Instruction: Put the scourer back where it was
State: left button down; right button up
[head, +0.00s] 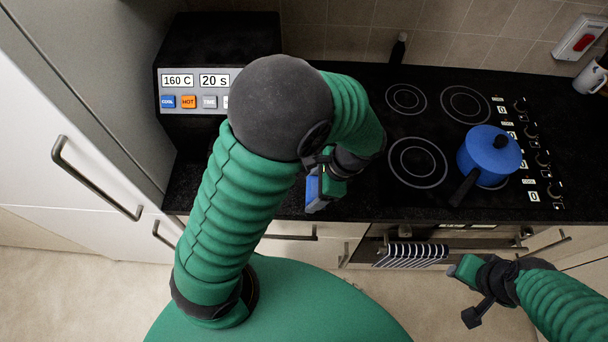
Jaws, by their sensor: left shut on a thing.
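The scourer (312,195) is a small blue block, seen partly from above over the front part of the black worktop (365,200), left of the hob. My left gripper (324,182) is shut on it. My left wrist hides part of the scourer, and I cannot tell whether it touches the worktop. My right gripper (468,292) is at lower right, in front of the oven, with its fingers apart and nothing between them.
A blue lidded pan (489,152) stands on the hob's right side, its handle towards the front. A black machine (205,60) with displays stands at the back left. A striped towel (412,255) hangs on the oven handle. A white mug (590,77) is at the far right.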

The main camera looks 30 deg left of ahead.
aim_at(300, 184)
pick_arm(q)
jog(key=a, duration=0.1)
jog(key=w+a, duration=0.1)
jog(key=a, duration=0.1)
jog(key=shift+w+a+f, duration=0.1)
jog(key=shift+a+f, duration=0.05)
jog(key=shift+a, duration=0.15)
jog(key=w+a, duration=0.1)
jog(key=w+a+f, duration=0.1)
jog(key=shift+w+a+f+p, duration=0.15)
jog(key=shift+w+a+p, duration=0.2)
jog(key=shift+a, duration=0.05)
jog(key=d+f, duration=0.2)
jog(key=shift+f, duration=0.4)
jog(key=shift+s, duration=0.2)
jog(key=shift+a+f, duration=0.1)
jog(key=shift+a, duration=0.1)
jog(key=c, duration=0.7)
grip_release()
jog(key=shift+w+a+f, duration=0.1)
jog(key=shift+a+f, duration=0.1)
jog(key=shift+a, duration=0.1)
jog(key=o, duration=0.5)
jog(key=shift+a, duration=0.15)
jog(key=shift+c, duration=0.2)
pick_arm(e)
jog(key=shift+w+r, duration=0.45)
jog(key=shift+r, duration=0.05)
pick_arm(q)
jog(key=shift+d, duration=0.3)
